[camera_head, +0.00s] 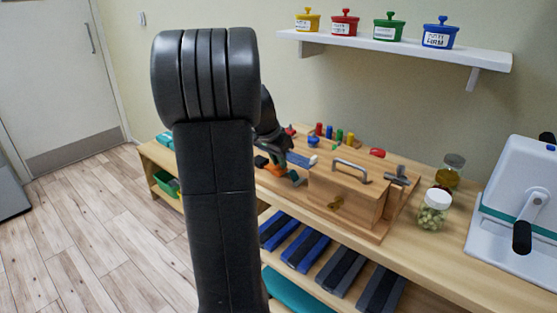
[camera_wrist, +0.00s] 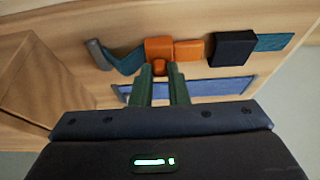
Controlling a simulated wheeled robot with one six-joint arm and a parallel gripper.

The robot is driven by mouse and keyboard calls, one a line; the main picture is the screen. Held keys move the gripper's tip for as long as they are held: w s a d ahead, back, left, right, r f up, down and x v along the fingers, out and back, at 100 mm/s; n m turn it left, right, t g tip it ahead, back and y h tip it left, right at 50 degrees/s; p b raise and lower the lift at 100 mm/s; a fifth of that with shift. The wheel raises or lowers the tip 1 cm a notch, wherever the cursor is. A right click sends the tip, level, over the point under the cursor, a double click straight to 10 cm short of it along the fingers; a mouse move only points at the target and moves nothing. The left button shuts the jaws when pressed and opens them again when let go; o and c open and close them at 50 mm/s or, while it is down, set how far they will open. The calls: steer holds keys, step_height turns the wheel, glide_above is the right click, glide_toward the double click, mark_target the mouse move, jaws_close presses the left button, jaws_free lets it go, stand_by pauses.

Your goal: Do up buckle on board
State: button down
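The wooden board (camera_head: 395,205) lies on the bench and bears a buckle. In the wrist view, the buckle's larger orange half (camera_wrist: 159,46) is on a teal strap (camera_wrist: 127,62) at left. The smaller orange half (camera_wrist: 189,50) sits close against its right side. I cannot tell whether they are latched. A dark navy block (camera_wrist: 232,48) and another teal strap piece (camera_wrist: 275,42) lie further right. My gripper (camera_wrist: 161,70) has its two green fingers on either side of a small orange tab below the larger half, seemingly shut on it. In the head view my arm partly hides this area.
A wooden box with a metal handle (camera_head: 350,171) stands on the board, right of my gripper. Coloured pegs (camera_head: 328,131) stand behind. A lidded jar (camera_head: 433,211) and a white device (camera_head: 520,215) are further right. A wall shelf (camera_head: 400,48) holds several pots.

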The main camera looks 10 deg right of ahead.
mark_target(270, 163)
steer(key=shift+w+a+r+p, duration=0.1)
steer(key=shift+w+a+p, duration=0.2)
steer(key=shift+w+a, duration=0.55)
steer(key=shift+w+a+p, duration=0.25)
steer(key=shift+w+a, duration=0.35)
steer(key=shift+w, duration=0.4)
steer(key=c, duration=1.8)
jaws_free()
steer(key=shift+c, duration=0.2)
steer(key=o, duration=0.4)
steer(key=shift+o, duration=0.2)
steer(key=p+v, duration=0.2)
steer(key=v, duration=1.1)
steer(key=shift+r, duration=0.35)
steer(key=shift+a+f, duration=0.1)
